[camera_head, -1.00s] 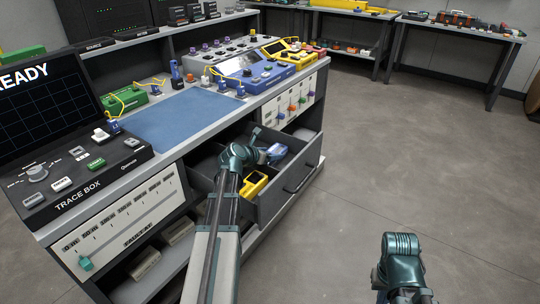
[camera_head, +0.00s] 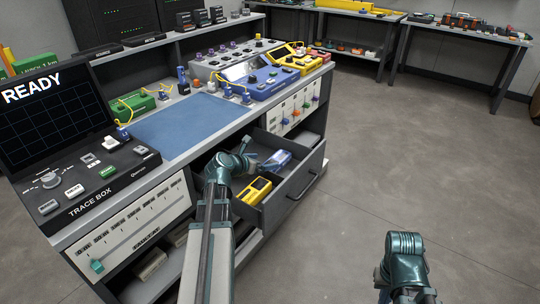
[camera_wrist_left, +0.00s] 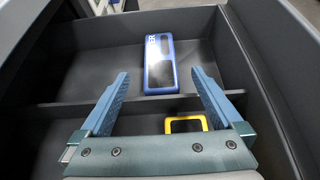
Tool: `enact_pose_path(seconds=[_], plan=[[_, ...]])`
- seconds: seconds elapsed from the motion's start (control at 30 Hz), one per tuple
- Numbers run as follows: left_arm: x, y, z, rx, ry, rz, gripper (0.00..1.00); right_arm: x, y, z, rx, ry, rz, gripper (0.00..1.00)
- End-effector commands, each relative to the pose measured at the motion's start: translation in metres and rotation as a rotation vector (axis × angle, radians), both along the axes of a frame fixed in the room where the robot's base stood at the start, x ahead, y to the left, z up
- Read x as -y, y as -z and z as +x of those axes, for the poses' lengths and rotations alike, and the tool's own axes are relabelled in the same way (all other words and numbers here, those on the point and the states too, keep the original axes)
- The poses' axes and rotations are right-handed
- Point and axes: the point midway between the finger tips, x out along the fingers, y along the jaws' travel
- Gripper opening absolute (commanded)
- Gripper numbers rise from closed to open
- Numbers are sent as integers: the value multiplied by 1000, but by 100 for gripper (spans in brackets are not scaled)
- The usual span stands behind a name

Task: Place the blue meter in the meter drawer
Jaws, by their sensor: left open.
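The blue meter (camera_head: 277,160) lies in the far compartment of the open meter drawer (camera_head: 298,187). In the left wrist view the blue meter (camera_wrist_left: 160,65) rests on the drawer floor with its dark face up, beyond a low divider. My left gripper (camera_wrist_left: 160,76) is open, its two fingers apart with nothing between them that they touch. It also shows in the head view (camera_head: 248,162) over the drawer, left of the blue meter. My right arm stands at the lower right of the head view, and its gripper does not show.
A yellow meter (camera_head: 257,190) lies in the near compartment of the drawer, partly hidden by my gripper in the wrist view. The bench top with its blue mat (camera_head: 185,124) is behind the drawer. Open floor (camera_head: 420,180) lies to the right.

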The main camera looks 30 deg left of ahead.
Motion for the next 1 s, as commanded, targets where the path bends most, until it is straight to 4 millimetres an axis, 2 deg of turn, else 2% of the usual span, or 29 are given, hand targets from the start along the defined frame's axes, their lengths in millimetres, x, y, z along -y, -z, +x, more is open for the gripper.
enact_pose_path(seconds=[0.03,0.1,0.3,0.9,1.0], plan=[[0,-8,-11,0,-3,-1,100,0,-8,0,0,0,1,0],[-1,-12,-19,-1,-1,1,100,0,-12,0,-1,1,2,0],[-2,-18,-32,0,-1,0,100,-1,-18,0,-1,1,4,0],[-3,-18,-33,0,0,1,100,-1,-18,0,-1,1,4,0],[-3,-27,-33,0,0,1,100,-1,-27,0,-1,1,4,0]])
